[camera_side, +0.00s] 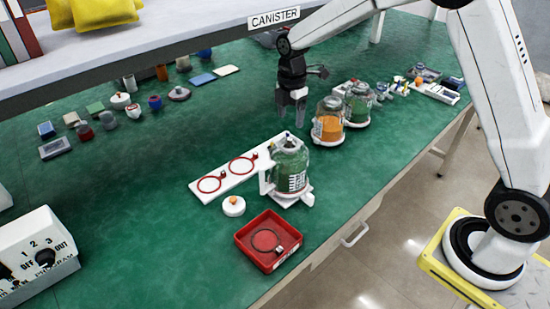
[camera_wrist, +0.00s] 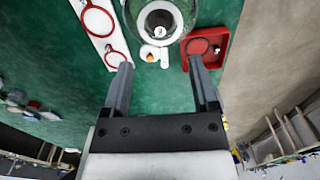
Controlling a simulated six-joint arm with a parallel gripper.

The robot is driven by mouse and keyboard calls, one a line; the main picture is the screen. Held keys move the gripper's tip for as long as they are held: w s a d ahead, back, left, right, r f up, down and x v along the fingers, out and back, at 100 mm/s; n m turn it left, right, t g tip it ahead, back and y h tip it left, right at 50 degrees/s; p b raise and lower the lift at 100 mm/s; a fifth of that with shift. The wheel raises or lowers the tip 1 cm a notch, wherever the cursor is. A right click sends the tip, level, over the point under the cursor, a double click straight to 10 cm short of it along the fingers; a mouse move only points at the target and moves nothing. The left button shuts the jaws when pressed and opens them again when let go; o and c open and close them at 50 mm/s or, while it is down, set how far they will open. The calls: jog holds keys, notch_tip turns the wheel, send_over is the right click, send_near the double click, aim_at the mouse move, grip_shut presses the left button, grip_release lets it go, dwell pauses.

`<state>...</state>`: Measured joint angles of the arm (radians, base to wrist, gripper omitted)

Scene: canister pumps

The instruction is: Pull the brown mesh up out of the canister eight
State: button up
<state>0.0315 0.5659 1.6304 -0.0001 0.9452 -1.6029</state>
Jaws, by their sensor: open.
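A clear canister with green contents (camera_side: 290,172) stands on a white base near the bench's front edge in the side view. In the wrist view a round canister (camera_wrist: 160,22) shows from above, with a pale ring, a dark inside and a small disc marked with an unclear figure. Canisters with orange contents (camera_side: 328,125) and with greenish contents (camera_side: 358,106) stand behind it. I cannot read which is number eight, and no brown mesh is clearly seen. My gripper (camera_side: 291,100) is open, empty and pointing down, above and behind the green canister; its fingers also show in the wrist view (camera_wrist: 160,82).
A white plate (camera_side: 224,178) with two red rings lies left of the green canister. A white lid with an orange knob (camera_side: 234,206) sits in front of it. A red tray (camera_side: 268,241) holds a dark ring. An overhead shelf (camera_side: 160,55) runs at the upper left.

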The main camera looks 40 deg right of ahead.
aim_at(290, 140)
jog(key=shift+f, duration=3.6)
jog(key=shift+s+f, duration=0.25)
jog(key=shift+f, duration=0.6)
jog(key=shift+o, duration=1)
grip_shut()
jog(key=shift+w+r, duration=0.2)
jog(key=shift+r, duration=0.55)
jog(key=shift+r, duration=0.9)
dwell(0.5)
